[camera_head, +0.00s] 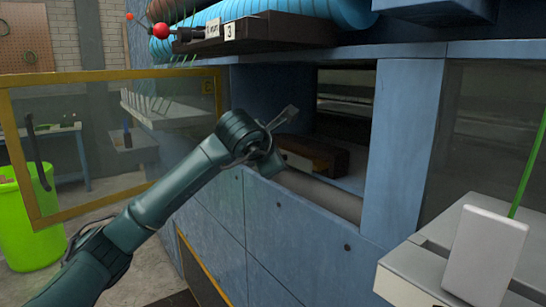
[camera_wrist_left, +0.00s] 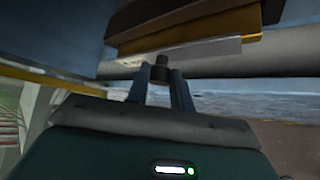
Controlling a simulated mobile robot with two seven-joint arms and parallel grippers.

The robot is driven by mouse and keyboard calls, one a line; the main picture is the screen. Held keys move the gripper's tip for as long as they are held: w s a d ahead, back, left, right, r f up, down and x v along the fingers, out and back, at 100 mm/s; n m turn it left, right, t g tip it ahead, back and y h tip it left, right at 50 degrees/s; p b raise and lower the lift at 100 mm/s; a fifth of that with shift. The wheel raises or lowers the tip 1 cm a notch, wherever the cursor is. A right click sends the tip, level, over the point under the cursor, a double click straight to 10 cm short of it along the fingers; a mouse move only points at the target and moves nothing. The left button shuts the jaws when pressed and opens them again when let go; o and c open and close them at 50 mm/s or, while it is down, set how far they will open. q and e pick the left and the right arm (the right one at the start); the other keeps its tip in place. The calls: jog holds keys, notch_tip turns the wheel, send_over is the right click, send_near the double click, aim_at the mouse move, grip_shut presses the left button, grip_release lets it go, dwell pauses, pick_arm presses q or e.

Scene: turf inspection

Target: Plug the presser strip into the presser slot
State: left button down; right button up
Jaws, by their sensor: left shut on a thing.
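The presser strip (camera_head: 318,152) looks like a long dark brown bar with a gold edge and a pale lower face. It lies in the opening of the blue machine, which seems to be the presser slot (camera_head: 345,105). In the left wrist view the strip (camera_wrist_left: 200,42) spans the top. My left gripper (camera_head: 270,163) is at the left end of the opening. In the left wrist view its fingers (camera_wrist_left: 161,78) are shut on a small dark knob (camera_wrist_left: 162,61) below the strip. I cannot tell how far the strip is seated. My right gripper is out of view.
A yellow-framed clear door (camera_head: 110,75) stands open at left. A white block (camera_head: 485,255) stands at lower right.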

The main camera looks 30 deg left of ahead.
aim_at(287, 155)
pick_arm(q)
jog(key=shift+w+d+r, duration=0.1)
jog(key=shift+w+d, duration=0.15)
jog(key=shift+w, duration=0.35)
jog(key=shift+w+d+p, duration=0.2)
jog(key=shift+w+p, duration=0.2)
jog(key=shift+w, duration=0.1)
jog(key=shift+w+d, duration=0.1)
jog(key=shift+w, duration=0.15)
jog(key=c, duration=1.4)
grip_release()
jog(key=shift+o, duration=1.3)
